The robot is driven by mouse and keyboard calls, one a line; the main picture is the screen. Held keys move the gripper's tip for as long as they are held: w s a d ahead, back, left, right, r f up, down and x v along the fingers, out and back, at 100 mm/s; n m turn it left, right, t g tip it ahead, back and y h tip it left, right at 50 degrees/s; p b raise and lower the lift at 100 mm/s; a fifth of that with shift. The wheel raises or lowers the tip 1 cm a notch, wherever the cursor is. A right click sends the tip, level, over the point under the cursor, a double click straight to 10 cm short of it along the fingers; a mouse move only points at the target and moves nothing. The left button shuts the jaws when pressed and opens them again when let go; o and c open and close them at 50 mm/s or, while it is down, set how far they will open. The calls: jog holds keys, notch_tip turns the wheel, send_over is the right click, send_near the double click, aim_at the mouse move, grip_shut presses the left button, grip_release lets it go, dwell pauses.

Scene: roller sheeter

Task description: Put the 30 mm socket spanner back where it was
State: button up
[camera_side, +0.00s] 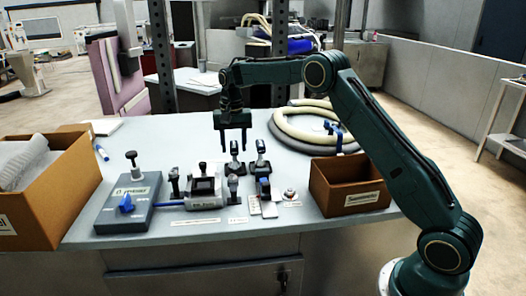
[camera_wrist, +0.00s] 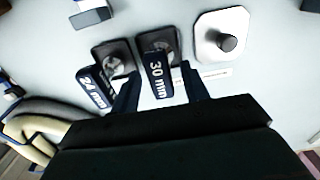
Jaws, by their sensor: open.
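The 30 mm socket spanner (camera_wrist: 157,68), dark with a white "30 mm" label, sits at a dark square base on the bench in the wrist view. In the side view it appears to be the left one of two upright dark spanners (camera_side: 235,160). My gripper (camera_side: 233,145) is open and points down, just above and behind it. In the wrist view my fingers (camera_wrist: 160,90) are apart, one to each side of the spanner's label end. I cannot tell whether they touch it. The lower part of the wrist view is hidden by my gripper body.
The 24 mm spanner (camera_wrist: 95,88) stands close beside, left in the wrist view. A white plate with a dark knob (camera_wrist: 228,43) is to the right. The side view shows a blue-grey box (camera_side: 128,205), a brown bin (camera_side: 345,185), a cardboard box (camera_side: 60,200) and coiled hose (camera_side: 295,125).

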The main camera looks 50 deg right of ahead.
notch_tip(320, 180, up, 11)
jog(key=shift+f, duration=0.15)
dwell(0.4)
dwell(0.5)
jog(key=s+a+r+n+t, duration=0.1)
jog(key=s+a+r+n, duration=0.2)
jog(key=s, duration=0.4)
jog(key=s+a+r+t, duration=0.1)
jog(key=s+a+r, duration=0.1)
jog(key=s+r, duration=0.3)
jog(key=s+a+r+n+t, duration=0.1)
jog(key=s+a+r+n, duration=0.15)
jog(key=s, duration=0.55)
jog(key=s+a+f+n+t, duration=0.1)
jog(key=s+f, duration=0.3)
jog(key=s, duration=0.6)
jog(key=s+a+f+n+t, duration=0.1)
jog(key=s+f, duration=0.4)
jog(key=s, duration=0.6)
jog(key=shift+a+n+t, duration=0.3)
jog(key=shift+a+n, duration=0.4)
jog(key=shift+n, duration=0.05)
jog(key=shift+w, duration=0.1)
